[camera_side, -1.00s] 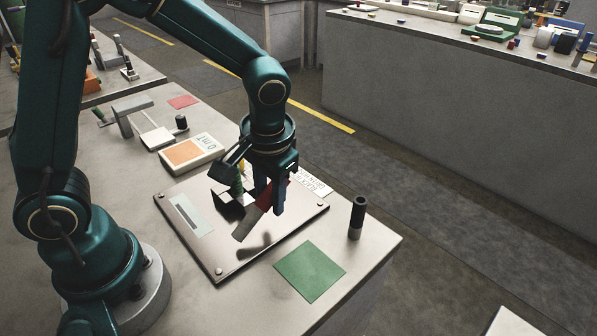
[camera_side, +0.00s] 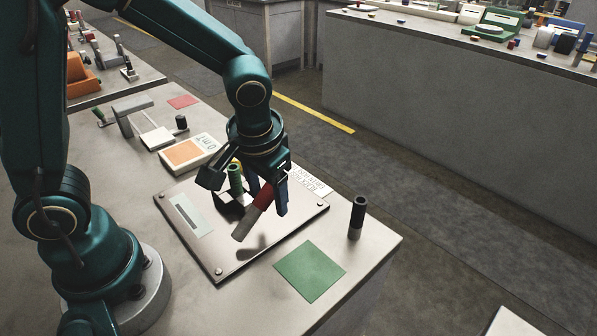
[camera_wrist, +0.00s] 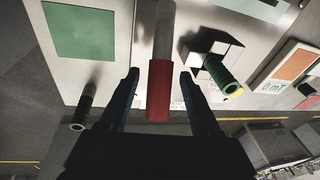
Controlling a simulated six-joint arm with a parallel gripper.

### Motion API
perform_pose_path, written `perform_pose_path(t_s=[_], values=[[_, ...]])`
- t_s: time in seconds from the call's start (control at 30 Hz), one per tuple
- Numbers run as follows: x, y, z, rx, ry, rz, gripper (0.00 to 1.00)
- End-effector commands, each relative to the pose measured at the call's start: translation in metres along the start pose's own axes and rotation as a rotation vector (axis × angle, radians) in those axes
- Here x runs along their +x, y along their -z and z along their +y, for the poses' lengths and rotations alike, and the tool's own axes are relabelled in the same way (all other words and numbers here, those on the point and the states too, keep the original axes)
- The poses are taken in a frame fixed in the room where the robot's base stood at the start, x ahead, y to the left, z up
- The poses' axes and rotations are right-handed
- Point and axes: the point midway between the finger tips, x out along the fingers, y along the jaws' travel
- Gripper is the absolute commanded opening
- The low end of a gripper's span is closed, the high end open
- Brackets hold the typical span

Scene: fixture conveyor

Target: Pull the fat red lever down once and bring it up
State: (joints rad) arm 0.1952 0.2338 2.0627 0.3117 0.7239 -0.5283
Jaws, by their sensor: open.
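The fat red lever has a red grip (camera_side: 262,197) on a grey shaft (camera_side: 243,228), tilted over the metal plate (camera_side: 225,262), its red end up and to the right. In the wrist view, the red grip (camera_wrist: 159,92) lies between my two spread fingers, with a gap on each side. My gripper (camera_side: 267,203) is open around the lever; in the wrist view (camera_wrist: 159,75) both dark fingertips show. A finger hides part of the grip in the side view.
A green-handled lever (camera_side: 235,180) stands beside the red one, close to my gripper; it also shows in the wrist view (camera_wrist: 222,74). A meter with an orange screen (camera_side: 188,153), a black post (camera_side: 357,217) and a green square (camera_side: 310,271) lie around the plate.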

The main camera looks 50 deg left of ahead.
Motion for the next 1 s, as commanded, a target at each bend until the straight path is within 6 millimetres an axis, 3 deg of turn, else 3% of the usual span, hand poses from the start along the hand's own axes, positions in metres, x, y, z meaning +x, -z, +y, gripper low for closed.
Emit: perform_pose_path(t_s=[0.3,0.77,1.0], values=[[-0.040,0.001,0.000,0.001,-0.001,0.006,0.64],[-0.049,0.001,-0.001,-0.007,-0.001,0.005,0.64],[-0.080,0.002,-0.020,-0.095,-0.042,0.109,0.64]])
